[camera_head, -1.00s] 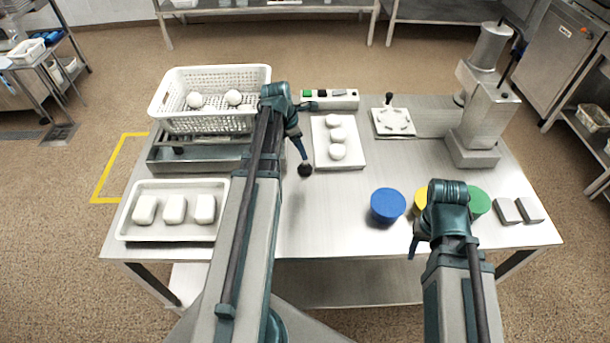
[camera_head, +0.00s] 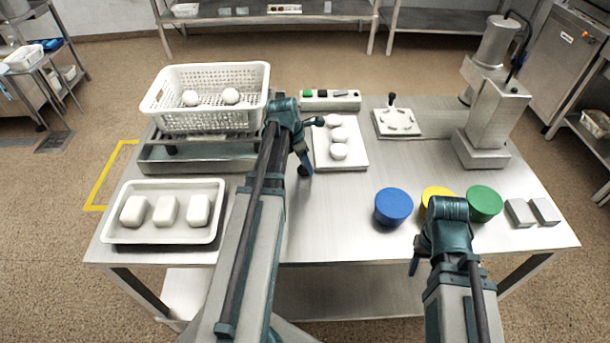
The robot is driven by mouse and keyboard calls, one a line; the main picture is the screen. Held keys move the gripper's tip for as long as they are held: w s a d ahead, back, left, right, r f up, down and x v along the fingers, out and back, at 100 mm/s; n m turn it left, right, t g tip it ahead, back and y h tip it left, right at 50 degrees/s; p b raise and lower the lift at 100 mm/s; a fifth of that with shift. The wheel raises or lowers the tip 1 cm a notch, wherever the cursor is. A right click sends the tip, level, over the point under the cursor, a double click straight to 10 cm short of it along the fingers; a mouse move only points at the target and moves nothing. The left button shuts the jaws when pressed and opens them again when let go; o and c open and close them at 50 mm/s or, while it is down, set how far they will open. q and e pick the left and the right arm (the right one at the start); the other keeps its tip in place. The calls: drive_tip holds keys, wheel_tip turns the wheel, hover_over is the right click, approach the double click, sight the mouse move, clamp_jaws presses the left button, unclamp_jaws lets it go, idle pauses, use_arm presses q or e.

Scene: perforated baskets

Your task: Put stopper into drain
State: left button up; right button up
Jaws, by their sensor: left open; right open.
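A small dark round piece (camera_head: 304,171) is on the steel table, right of my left arm. It may be the stopper or the drain; I cannot tell which. My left gripper (camera_head: 310,143) is open, with one finger pointing right and the other down over this piece, partly hiding it. Whether they touch is unclear. My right gripper (camera_head: 420,257) is open and empty at the table's front, before the yellow disc (camera_head: 432,196). No other clear drain opening shows on the table; a floor grate (camera_head: 55,141) lies far left.
A white perforated basket (camera_head: 205,117) with white balls stands over a steel basin (camera_head: 190,163). A white tray (camera_head: 122,232) holds white blocks. A white board (camera_head: 352,158) carries balls. Blue (camera_head: 393,206) and green (camera_head: 484,203) discs stand right. A steel machine (camera_head: 484,135) stands back right.

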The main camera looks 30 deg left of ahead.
use_arm(q)
clamp_jaws()
idle(0.3)
idle(0.3)
drive_tip(key=shift+r+p, duration=0.4)
drive_tip(key=shift+p, duration=0.15)
drive_tip(key=r+p, duration=0.3)
drive_tip(key=shift+s+d, duration=0.35)
drive_tip(key=shift+d, duration=0.05)
drive_tip(key=s+d, duration=0.3)
drive_tip(key=d, duration=0.1)
drive_tip(key=s+d+r, duration=0.1)
drive_tip(key=s+d, duration=0.2)
drive_tip(key=d, duration=0.1)
drive_tip(key=s+d+p, duration=0.1)
drive_tip(key=s+d, duration=0.2)
drive_tip(key=d, duration=0.1)
drive_tip(key=shift+s+r, duration=0.1)
drive_tip(key=shift+r, duration=0.05)
